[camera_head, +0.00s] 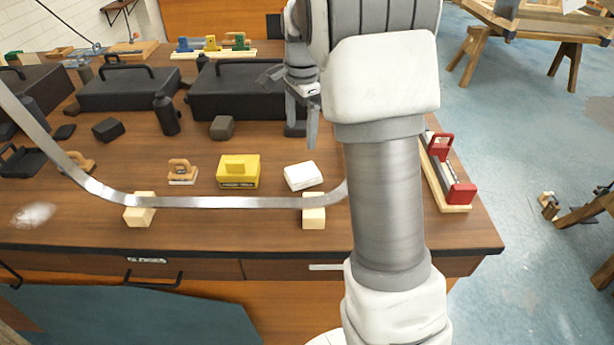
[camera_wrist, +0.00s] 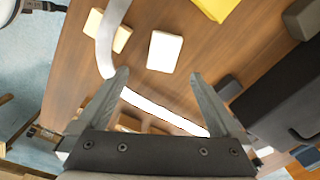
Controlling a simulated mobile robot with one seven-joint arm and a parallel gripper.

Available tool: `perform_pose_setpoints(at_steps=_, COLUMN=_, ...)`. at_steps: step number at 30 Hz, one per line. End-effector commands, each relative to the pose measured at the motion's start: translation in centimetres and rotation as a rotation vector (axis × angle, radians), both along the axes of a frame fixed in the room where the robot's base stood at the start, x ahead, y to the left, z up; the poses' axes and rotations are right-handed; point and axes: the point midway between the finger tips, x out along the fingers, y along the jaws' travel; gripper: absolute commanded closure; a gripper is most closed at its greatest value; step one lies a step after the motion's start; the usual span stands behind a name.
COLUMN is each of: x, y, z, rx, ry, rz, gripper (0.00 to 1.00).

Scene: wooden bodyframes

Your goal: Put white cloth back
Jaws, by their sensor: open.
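A small white crumpled patch (camera_head: 33,214), which looks like the white cloth, lies flat near the front left of the wooden workbench (camera_head: 200,232). It does not show in the wrist view. My gripper (camera_head: 300,112) is open above the bench, far to the right of the patch, over the black cases. In the wrist view my open gripper (camera_wrist: 157,82) has nothing held between its fingers. A white block (camera_head: 302,176) sits on the bench and also shows in the wrist view (camera_wrist: 165,51), beyond the fingertips.
A curved metal strip (camera_head: 230,203) rests across two pale wooden blocks. A yellow block (camera_head: 238,172) stands left of the white one. Black cases (camera_head: 130,88) fill the back. A red-ended tool (camera_head: 440,165) lies at the right edge.

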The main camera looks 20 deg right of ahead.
Motion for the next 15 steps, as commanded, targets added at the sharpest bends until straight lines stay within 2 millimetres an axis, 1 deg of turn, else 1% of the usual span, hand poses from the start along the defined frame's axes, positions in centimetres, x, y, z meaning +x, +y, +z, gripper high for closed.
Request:
perform_pose_setpoints(at_steps=1, x=-1.1, y=0.7, z=1.5, rx=0.001, ry=-0.025, rz=0.056, gripper=0.00)
perform_pose_setpoints(at_steps=6, x=-4.9, y=2.7, z=5.1, rx=-0.014, ry=-0.097, rz=0.270, gripper=0.00)
perform_pose_setpoints(at_steps=11, x=-8.8, y=4.4, z=7.6, rx=-0.045, ry=-0.161, rz=0.470, gripper=0.00)
perform_pose_setpoints(at_steps=12, x=-9.9, y=4.8, z=8.1, rx=-0.054, ry=-0.175, rz=0.522, gripper=0.00)
perform_pose_setpoints(at_steps=15, x=-12.5, y=5.8, z=9.0, rx=-0.083, ry=-0.212, rz=0.647, gripper=0.00)
